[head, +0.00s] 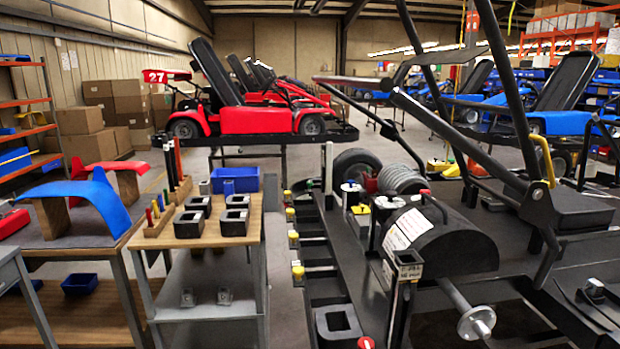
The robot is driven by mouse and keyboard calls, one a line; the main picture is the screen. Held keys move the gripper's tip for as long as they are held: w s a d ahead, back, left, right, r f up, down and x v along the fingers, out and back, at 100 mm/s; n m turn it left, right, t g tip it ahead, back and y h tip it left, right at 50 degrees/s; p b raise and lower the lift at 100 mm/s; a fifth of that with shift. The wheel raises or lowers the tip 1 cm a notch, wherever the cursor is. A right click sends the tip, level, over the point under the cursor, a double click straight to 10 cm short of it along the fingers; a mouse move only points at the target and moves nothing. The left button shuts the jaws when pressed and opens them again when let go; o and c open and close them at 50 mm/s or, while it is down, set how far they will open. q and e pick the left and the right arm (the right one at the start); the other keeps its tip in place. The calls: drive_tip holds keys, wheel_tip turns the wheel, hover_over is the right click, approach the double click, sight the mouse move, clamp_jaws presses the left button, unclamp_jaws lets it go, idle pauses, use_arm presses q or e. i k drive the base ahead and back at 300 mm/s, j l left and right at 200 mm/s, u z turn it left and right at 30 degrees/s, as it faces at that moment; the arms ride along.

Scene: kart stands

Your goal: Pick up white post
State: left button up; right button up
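A slim pale upright (328,166) stands at the near kart's left side; I cannot tell whether it is the white post. A small wooden block (158,229) at the left end of the wood-topped cart holds several short coloured pegs (155,209). Behind it, taller dark and red rods (174,160) stand in another wooden holder (181,190). Neither of my grippers is in the head view.
The cart top (215,228) carries several black square holders (190,224) and a blue bin (235,179). A table at left holds red and blue curved panels (90,196). The near kart frame (340,240) fills the right. A red kart (255,119) stands behind.

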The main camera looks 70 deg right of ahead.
sight(329, 145)
drive_tip(key=i+z, duration=0.4)
drive_tip(key=i+j+z, duration=0.15)
drive_tip(key=i+z, duration=0.45)
drive_tip(key=z, duration=0.3)
drive_tip(key=i+z, duration=0.2)
drive_tip(key=z, duration=0.25)
drive_tip(key=i+z, duration=0.15)
drive_tip(key=z, duration=0.3)
drive_tip(key=i+j+z, duration=0.15)
drive_tip(key=z, duration=0.3)
drive_tip(key=i+j+z, duration=0.1)
drive_tip(key=z, duration=0.35)
drive_tip(key=j, duration=0.1)
